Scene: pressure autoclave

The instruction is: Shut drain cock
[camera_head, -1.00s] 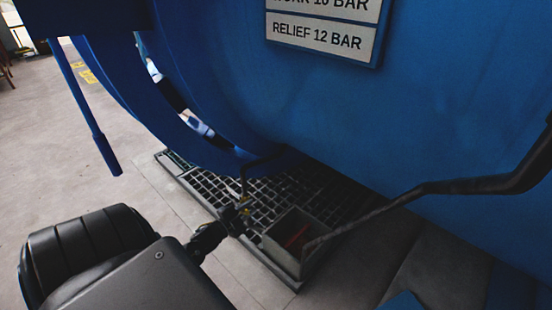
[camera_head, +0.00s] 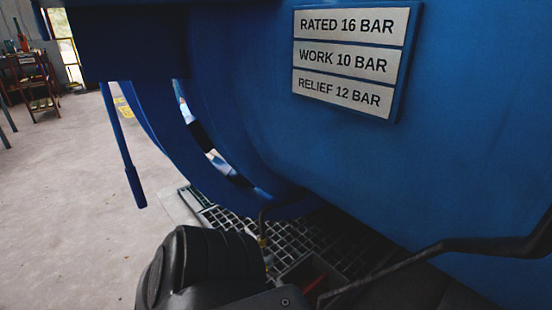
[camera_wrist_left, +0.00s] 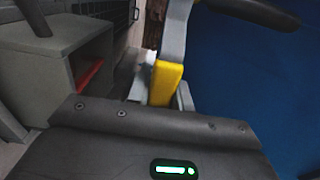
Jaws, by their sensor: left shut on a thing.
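The drain cock shows in the left wrist view as a yellow handle (camera_wrist_left: 165,84) on a grey metal part. In the head view only a small bit of yellow (camera_head: 263,241) shows below the thin pipe under the blue vessel. My left gripper (camera_wrist_left: 164,95) is shut on the yellow handle, with a finger on each side of it. In the head view my own dark forearm hides the gripper and most of the cock. How far the cock is turned cannot be told. My right gripper is in neither view.
The blue vessel (camera_head: 450,130) with its pressure plate (camera_head: 345,62) fills the right. A floor grating (camera_head: 300,238) lies below it. A grey box (camera_wrist_left: 62,62) with something red inside stands beside the cock. A bent black bar (camera_head: 470,245) crosses at right. Floor at left is clear.

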